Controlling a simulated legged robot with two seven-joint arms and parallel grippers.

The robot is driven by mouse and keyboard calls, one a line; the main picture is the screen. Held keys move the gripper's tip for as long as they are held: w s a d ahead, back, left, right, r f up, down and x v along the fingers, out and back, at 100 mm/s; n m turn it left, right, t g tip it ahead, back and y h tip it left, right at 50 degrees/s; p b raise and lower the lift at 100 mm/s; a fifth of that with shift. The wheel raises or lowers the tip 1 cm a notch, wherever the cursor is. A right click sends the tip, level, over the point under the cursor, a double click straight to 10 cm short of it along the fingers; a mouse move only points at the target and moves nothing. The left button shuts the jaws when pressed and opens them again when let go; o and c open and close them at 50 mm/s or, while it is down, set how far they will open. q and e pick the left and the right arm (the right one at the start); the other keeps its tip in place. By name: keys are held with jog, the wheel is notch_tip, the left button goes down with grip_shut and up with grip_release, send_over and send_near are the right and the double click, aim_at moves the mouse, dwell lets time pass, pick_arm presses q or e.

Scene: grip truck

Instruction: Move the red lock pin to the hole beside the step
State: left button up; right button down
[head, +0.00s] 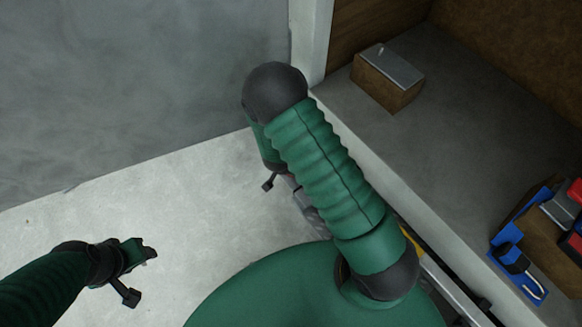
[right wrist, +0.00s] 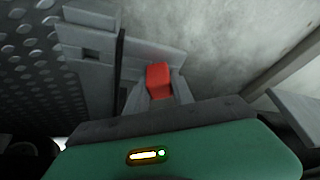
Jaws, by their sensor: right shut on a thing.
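The red lock pin (right wrist: 158,80) shows in the right wrist view as a red block between the grey fingers of my right gripper (right wrist: 159,92). The gripper is shut on it. A grey plate (right wrist: 125,45) lies just beyond the pin. A dark square hole (right wrist: 91,53) is in this plate, left of the pin and beside the dark studded step (right wrist: 35,65). Whether the pin's lower end sits in the plate is hidden. In the head view my right arm covers the pin. My left gripper (head: 146,252) is at the lower left, away from the truck; its jaw gap is unclear.
The truck bed (head: 440,130) is at the right, with a wooden block with a grey top (head: 389,77). Blue trays (head: 518,262) and boxes stand at the right edge. A grey wall (head: 120,90) is at the back left. The pale floor (head: 190,210) is clear.

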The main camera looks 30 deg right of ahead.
jog(key=shift+f, duration=0.15)
jog(key=c, duration=1)
grip_release()
jog(key=s+a+r+n+y+p, duration=0.15)
jog(key=a+r+p, duration=0.3)
jog(key=r, duration=0.55)
jog(key=s+a+r+n+y+p, duration=0.1)
jog(key=a+r+n+p, duration=0.15)
jog(key=r+p, duration=0.55)
jog(key=s+a+r+n+y+p, duration=0.1)
jog(key=a+r+y+p, duration=0.2)
jog(key=r, duration=0.9)
jog(key=s+r+n, duration=0.2)
jog(key=r, duration=0.1)
jog(key=s+d+r+n+h+p, duration=0.1)
jog(key=s+r+n, duration=0.1)
jog(key=s+d+r+n+h+p, duration=0.1)
jog(key=s+r+n, duration=0.1)
jog(key=r, duration=0.1)
jog(key=shift+d+r, duration=0.2)
jog(key=shift+r, duration=0.15)
